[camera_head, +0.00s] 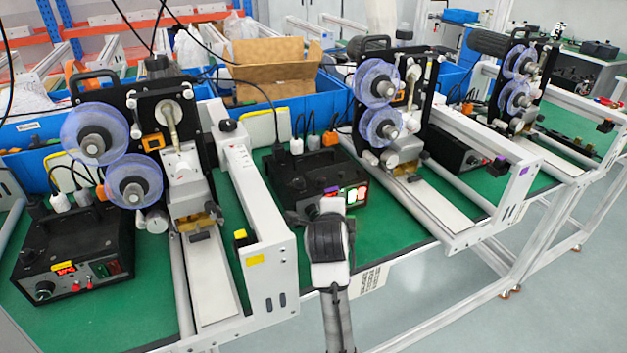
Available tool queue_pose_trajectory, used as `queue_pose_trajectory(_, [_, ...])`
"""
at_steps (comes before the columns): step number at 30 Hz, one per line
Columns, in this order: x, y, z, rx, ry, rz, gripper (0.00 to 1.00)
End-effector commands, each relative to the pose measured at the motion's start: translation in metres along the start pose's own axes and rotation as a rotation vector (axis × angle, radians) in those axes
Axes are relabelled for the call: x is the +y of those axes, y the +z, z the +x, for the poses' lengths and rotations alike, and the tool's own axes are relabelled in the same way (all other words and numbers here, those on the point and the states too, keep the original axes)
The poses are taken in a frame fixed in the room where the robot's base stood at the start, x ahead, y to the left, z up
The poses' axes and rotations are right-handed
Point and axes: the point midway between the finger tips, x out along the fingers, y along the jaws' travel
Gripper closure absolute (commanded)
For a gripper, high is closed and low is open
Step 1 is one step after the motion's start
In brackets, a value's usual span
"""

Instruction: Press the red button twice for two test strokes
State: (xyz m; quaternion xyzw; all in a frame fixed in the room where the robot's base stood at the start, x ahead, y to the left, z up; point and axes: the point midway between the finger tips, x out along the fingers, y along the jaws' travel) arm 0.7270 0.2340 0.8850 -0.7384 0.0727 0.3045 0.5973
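A black control box (315,180) stands on the green bench mat in the middle, with a lit panel (356,194) showing red and green on its front right. My gripper (322,212) is in front of this box, at its lower front edge. My wrist and the box behind hide the fingertips, so I cannot tell whether it is open or shut, or whether it touches the box. Which control is the red button is too small to tell.
Coding machines with clear purple reels stand at the left (115,150), middle (390,105) and right (515,80). A white rail (255,220) runs just left of my gripper. Blue bins and an open cardboard box (275,70) stand behind. Floor at the lower right is clear.

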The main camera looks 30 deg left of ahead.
Motion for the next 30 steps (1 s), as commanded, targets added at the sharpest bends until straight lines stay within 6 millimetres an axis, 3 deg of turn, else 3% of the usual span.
queue_pose_trajectory(30, [-0.0037, 0.0046, 0.0037, -0.003, -0.001, -0.001, 1.0])
